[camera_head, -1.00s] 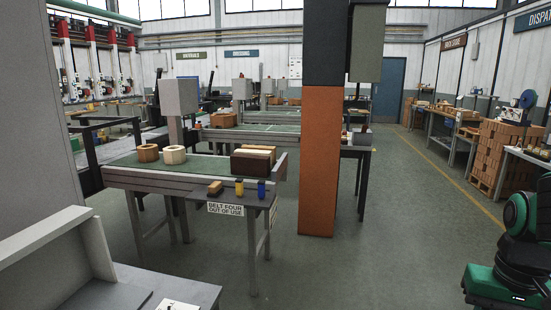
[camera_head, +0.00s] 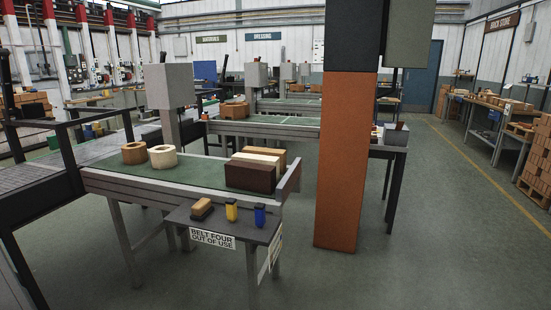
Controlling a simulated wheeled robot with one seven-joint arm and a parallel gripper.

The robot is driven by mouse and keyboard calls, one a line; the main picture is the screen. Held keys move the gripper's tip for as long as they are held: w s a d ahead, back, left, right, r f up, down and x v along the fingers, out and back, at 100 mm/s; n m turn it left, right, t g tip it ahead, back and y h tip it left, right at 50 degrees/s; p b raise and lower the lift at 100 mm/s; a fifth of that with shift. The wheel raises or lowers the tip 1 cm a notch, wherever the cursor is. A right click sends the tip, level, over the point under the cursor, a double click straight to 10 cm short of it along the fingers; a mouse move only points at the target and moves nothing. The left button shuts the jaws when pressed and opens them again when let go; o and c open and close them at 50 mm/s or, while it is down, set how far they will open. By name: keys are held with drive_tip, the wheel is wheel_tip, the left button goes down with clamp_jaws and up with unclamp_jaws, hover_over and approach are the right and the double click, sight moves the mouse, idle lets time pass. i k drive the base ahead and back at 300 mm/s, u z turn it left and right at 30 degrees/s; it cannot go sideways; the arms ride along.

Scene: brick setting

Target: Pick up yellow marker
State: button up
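A small upright yellow marker (camera_head: 232,211) with a dark top stands on the dark grey shelf (camera_head: 218,228) at the near end of the belt table. A blue marker (camera_head: 260,216) of like shape stands just to its right. A brush-like block (camera_head: 202,209) with a tan top lies to its left. My gripper is not in view.
Behind the shelf, the green belt (camera_head: 200,176) carries two round rings (camera_head: 162,156) and several blocks (camera_head: 250,176). An orange and black pillar (camera_head: 343,160) stands to the right. The floor (camera_head: 400,260) right of the shelf is clear. A sign (camera_head: 212,239) reads "BELT FOUR OUT OF USE".

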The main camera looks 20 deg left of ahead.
sight(231, 202)
drive_tip(key=u, duration=0.4)
drive_tip(key=i, duration=0.85)
drive_tip(key=u, duration=0.6)
